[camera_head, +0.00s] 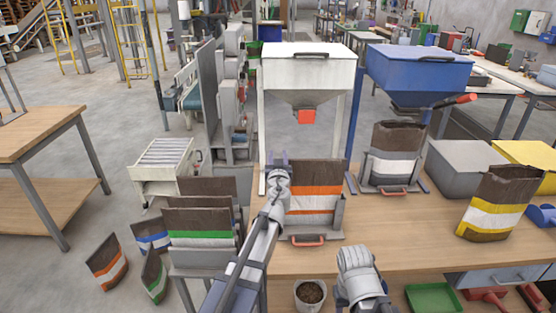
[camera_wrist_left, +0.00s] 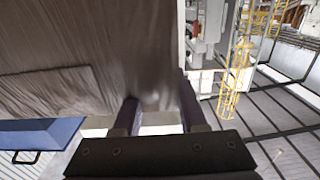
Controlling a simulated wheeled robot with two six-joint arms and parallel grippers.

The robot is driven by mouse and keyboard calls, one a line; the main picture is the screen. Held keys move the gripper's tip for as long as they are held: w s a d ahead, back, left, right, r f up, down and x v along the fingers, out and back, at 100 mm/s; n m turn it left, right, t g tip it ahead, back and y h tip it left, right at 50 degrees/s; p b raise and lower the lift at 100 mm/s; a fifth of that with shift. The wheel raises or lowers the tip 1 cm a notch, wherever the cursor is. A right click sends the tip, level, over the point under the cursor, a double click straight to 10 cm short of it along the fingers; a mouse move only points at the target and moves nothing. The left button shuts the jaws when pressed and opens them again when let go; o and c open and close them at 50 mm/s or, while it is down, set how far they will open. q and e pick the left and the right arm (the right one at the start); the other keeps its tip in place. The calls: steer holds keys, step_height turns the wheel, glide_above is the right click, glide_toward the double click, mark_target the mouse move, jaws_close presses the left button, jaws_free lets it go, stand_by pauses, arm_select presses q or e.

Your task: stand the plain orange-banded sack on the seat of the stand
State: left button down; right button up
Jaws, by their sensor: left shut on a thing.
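The orange-banded sack (camera_head: 313,203), dark brown with orange and white bands, stands upright at the stand (camera_head: 337,218) under the white hopper. The stand has grey sides and a red front handle. Whether the sack's bottom rests on the seat cannot be told. My left gripper (camera_head: 277,165) is at the sack's left upper edge. In the left wrist view the gripper's two fingers (camera_wrist_left: 155,112) are shut on the edge of the dark brown sack (camera_wrist_left: 90,45), which fills the upper left. A part of my right arm shows at the lower middle, but its fingers do not.
A second sack (camera_head: 397,150) stands under the blue hopper (camera_head: 418,70). A yellow-banded sack (camera_head: 497,203) stands at the right. A pellet pot (camera_head: 310,294) is at the front. Several sacks are at the left.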

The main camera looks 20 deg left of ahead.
arm_select(q)
steer(key=shift+f, duration=0.2)
steer(key=shift+c, duration=2.3)
jaws_free()
steer(key=shift+r, duration=0.15)
steer(key=v, duration=1.2)
steer(key=shift+r, duration=0.1)
